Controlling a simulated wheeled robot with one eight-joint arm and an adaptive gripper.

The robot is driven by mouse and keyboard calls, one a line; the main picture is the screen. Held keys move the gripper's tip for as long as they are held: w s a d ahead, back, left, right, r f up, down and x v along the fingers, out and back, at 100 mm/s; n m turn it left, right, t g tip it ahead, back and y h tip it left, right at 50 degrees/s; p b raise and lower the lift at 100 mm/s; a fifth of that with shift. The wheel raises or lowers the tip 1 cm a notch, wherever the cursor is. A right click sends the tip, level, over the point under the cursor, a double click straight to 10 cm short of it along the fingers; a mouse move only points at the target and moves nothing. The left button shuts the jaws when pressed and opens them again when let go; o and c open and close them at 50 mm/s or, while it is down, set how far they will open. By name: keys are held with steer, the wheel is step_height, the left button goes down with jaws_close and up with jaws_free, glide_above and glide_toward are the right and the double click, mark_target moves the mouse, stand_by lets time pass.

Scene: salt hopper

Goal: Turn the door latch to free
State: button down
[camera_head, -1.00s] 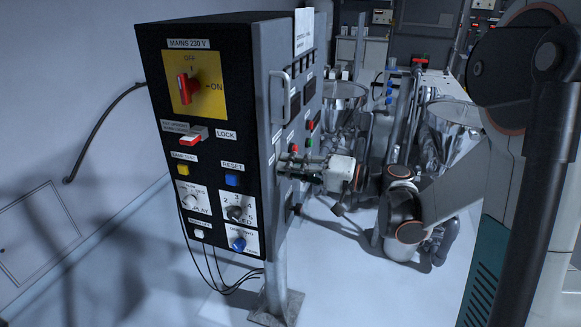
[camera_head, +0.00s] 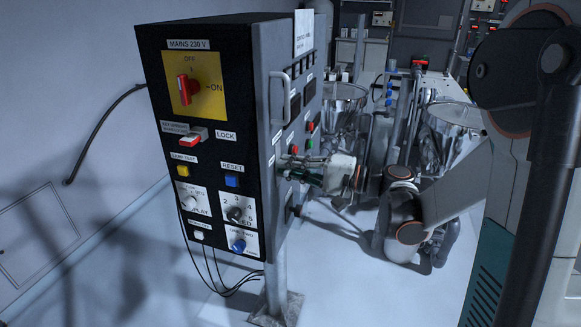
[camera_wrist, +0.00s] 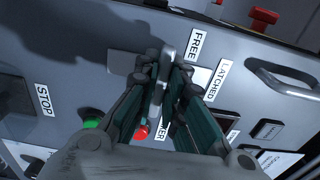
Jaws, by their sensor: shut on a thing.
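The door latch is a grey metal lever (camera_wrist: 166,60) on the grey panel door, seen in the wrist view. My gripper (camera_wrist: 161,84) is shut on it, one dark finger pad on each side. The FREE label (camera_wrist: 194,47) is just right of the lever's top, and the LATCHED label (camera_wrist: 222,82) is farther right. In the head view my gripper (camera_head: 298,172) reaches the right-hand face of the control cabinet (camera_head: 262,110). The lever is too small and covered there to make out.
In the wrist view, a green button (camera_wrist: 93,117) with a STOP label (camera_wrist: 43,98) is at left, a red button (camera_wrist: 141,132) lies below the gripper, and a door handle (camera_wrist: 283,82) is at right. In the head view, mains switch (camera_head: 187,88) is on the cabinet's black side.

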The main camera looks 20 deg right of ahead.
steer(key=c, duration=1.7)
jaws_free()
steer(key=shift+o, duration=0.2)
steer(key=v, duration=1.2)
steer(key=shift+a, duration=0.1)
